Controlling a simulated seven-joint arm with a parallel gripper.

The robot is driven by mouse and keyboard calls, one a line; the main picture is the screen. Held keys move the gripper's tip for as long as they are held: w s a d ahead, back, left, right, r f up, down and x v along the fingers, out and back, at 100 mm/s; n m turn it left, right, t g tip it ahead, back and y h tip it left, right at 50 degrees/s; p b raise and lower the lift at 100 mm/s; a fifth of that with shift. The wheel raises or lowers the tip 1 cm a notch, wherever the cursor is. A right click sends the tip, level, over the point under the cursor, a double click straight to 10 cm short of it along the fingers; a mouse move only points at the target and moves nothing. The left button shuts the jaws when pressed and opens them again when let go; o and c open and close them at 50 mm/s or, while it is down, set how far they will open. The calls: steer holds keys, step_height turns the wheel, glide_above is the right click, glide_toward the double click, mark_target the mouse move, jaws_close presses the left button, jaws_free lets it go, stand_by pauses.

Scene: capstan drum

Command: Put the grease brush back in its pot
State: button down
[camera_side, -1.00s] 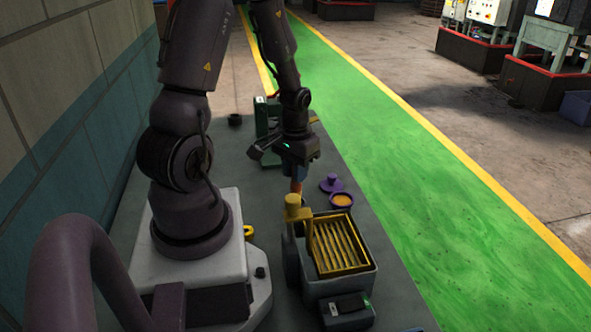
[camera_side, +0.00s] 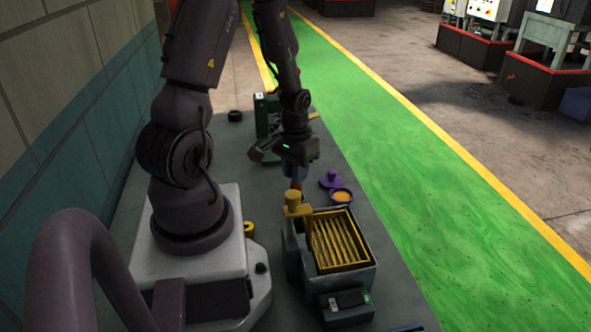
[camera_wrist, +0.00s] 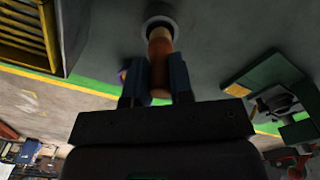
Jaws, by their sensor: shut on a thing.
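The grease brush (camera_wrist: 159,58) has an orange-brown handle, and my gripper (camera_wrist: 158,82) is shut on it in the wrist view. A short piece of the handle (camera_side: 296,184) shows below my gripper (camera_side: 295,174) in the side view. The far end of the brush meets a small round grey pot (camera_wrist: 149,22) with a pale rim. The brush end looks within that rim, but how deep it sits cannot be told. In the side view the pot is hidden behind a yellow knobbed part (camera_side: 293,201).
A dark bin with a yellow slatted tray (camera_side: 340,240) stands in front of my gripper. A purple bowl with orange contents (camera_side: 341,195) and a purple lid (camera_side: 330,179) lie to its right. A green machine (camera_side: 266,116) stands behind.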

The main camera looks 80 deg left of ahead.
steer(key=shift+f, duration=1.8)
stand_by(1.6)
stand_by(0.3)
steer(key=c, duration=0.9)
jaws_free()
step_height(320, 180, up, 13)
